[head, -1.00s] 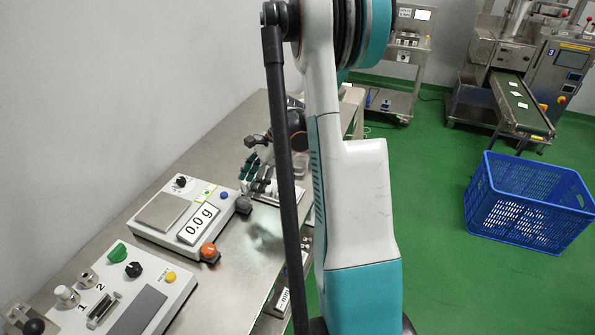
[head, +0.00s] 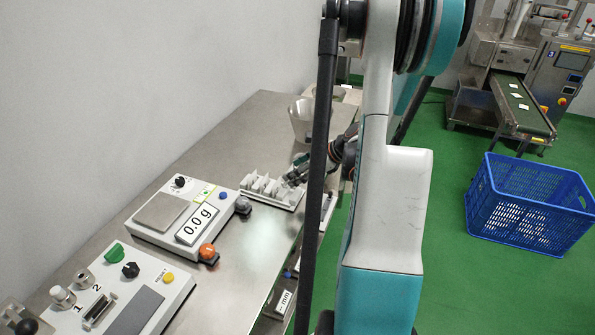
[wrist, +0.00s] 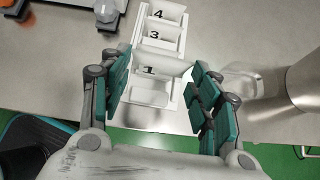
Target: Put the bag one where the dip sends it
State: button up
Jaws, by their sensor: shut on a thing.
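The white rack (head: 268,203) stands on the steel bench beyond the scale, with several white bags upright in it. In the wrist view, the rack (wrist: 178,118) shows bags marked 4 (wrist: 160,13) and 3 (wrist: 156,36). Bag one (wrist: 165,66), a white piece marked 1, stands nearest, across the space between my fingertips. My gripper (wrist: 160,72) is shut on bag one from both sides, at the rack; whether the bag is lifted clear is unclear. In the head view, my gripper (head: 297,176) is at the rack's right end, partly hidden by my arm.
The scale (head: 148,236) reads 0.0 g, with an orange button (head: 207,251). A device (head: 175,290) marked 1 and 2 has a reset button. A metal cup (head: 302,118) stands behind the rack. A blue crate (head: 525,205) and a conveyor machine (head: 525,108) stand on the green floor.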

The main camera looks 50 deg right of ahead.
jog(key=shift+f+b, duration=1.95)
jog(key=shift+f, duration=1)
jog(key=shift+f+b, duration=0.5)
jog(key=shift+f, duration=0.1)
jog(key=o, duration=0.8)
jog(key=shift+o, duration=0.2)
jog(key=v, duration=1.2)
